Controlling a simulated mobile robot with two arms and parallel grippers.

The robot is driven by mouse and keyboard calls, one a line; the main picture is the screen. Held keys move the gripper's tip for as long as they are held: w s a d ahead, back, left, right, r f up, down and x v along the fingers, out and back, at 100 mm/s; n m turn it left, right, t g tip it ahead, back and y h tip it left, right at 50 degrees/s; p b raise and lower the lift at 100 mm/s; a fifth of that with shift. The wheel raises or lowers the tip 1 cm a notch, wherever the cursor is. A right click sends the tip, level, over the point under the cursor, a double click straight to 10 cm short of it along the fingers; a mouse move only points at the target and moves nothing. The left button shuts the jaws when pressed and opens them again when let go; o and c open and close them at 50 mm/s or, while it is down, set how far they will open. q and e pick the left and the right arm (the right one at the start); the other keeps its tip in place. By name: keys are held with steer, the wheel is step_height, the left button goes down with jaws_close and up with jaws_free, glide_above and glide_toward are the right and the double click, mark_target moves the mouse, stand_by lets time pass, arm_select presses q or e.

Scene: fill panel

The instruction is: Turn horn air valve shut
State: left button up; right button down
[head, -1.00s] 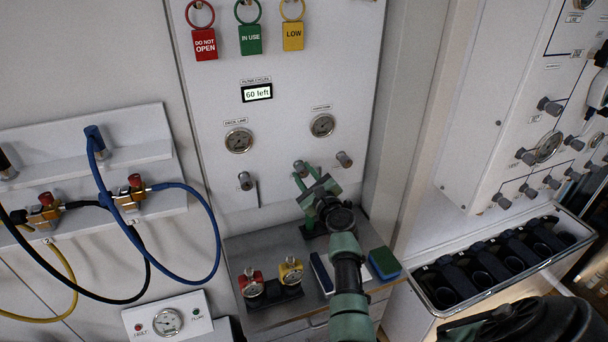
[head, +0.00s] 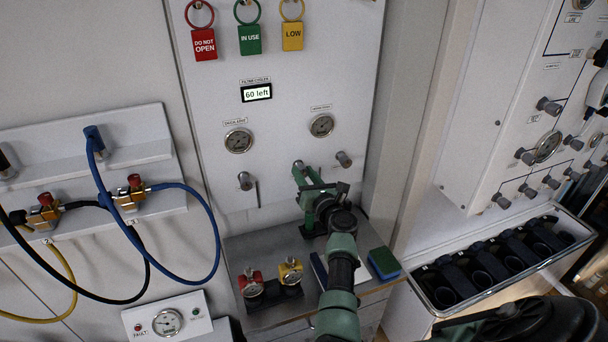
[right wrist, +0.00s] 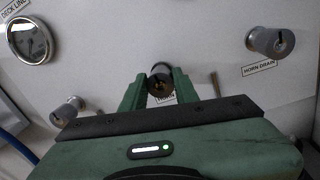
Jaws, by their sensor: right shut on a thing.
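The middle valve knob (right wrist: 161,84) of the lower row is a short grey cylinder on the white panel. It sits between the two green fingers of my right gripper (right wrist: 159,90) in the right wrist view. The label under it is mostly covered by the gripper, so I cannot read it fully. In the head view my right gripper (head: 301,174) reaches up to this knob and is shut on it, with its dark wrist below. The fingers hide most of the knob there. My left gripper is not in view.
A left knob (head: 245,181) and a right knob labelled HORN DRAIN (right wrist: 270,40) flank the held one. Gauges (head: 239,140) sit above. Below is a grey shelf (head: 240,245) with red and yellow gauges (head: 290,271) and a sponge (head: 383,262). Hoses hang at left.

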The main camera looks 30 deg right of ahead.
steer(key=shift+m, duration=0.4)
steer(key=c, duration=1.1)
jaws_free()
steer(key=shift+f, duration=0.1)
